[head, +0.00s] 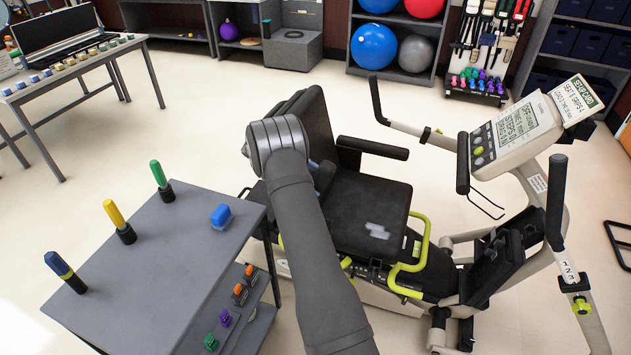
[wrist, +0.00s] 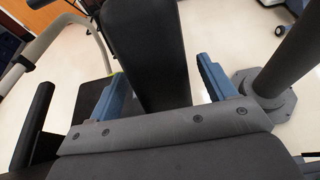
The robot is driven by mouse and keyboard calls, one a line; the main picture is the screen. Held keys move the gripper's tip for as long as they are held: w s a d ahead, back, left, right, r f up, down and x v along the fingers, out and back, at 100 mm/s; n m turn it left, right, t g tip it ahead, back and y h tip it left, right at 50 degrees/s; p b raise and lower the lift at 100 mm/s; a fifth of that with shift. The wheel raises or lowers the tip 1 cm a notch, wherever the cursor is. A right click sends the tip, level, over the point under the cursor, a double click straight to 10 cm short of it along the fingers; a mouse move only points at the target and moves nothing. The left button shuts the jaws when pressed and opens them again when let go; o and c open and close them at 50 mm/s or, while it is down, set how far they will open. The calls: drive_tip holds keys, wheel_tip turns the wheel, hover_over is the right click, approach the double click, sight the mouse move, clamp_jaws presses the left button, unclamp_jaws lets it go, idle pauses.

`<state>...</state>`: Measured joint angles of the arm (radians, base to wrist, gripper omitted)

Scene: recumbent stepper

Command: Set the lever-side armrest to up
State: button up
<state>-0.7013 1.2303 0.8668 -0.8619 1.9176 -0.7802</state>
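The recumbent stepper's black seat (head: 365,205) shows in the head view, with yellow-green levers (head: 408,283) on its near side. The far armrest (head: 372,148) lies roughly level. The near, lever-side armrest is mostly hidden behind my arm in that view. In the wrist view a broad black padded bar, apparently this armrest (wrist: 148,50), runs between the two blue fingers of my gripper (wrist: 163,82). The bar's lower end is hidden by the gripper body. I cannot tell its exact tilt.
A grey cart (head: 150,262) with colored handles and a blue block (head: 221,216) stands left of the seat. The stepper's console (head: 510,130) and handlebars are on the right. The black backrest (head: 305,115) rises behind my wrist. Open floor lies behind the cart.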

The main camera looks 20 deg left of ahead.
sight(318, 169)
drive_tip(key=r, duration=0.2)
drive_tip(key=d+r, duration=0.1)
drive_tip(key=r, duration=0.1)
drive_tip(key=shift+r, duration=0.4)
drive_tip(key=s+d+r, duration=0.1)
drive_tip(key=d+r, duration=0.5)
drive_tip(key=d, duration=0.4)
drive_tip(key=shift+d, duration=0.35)
drive_tip(key=shift+r, duration=0.1)
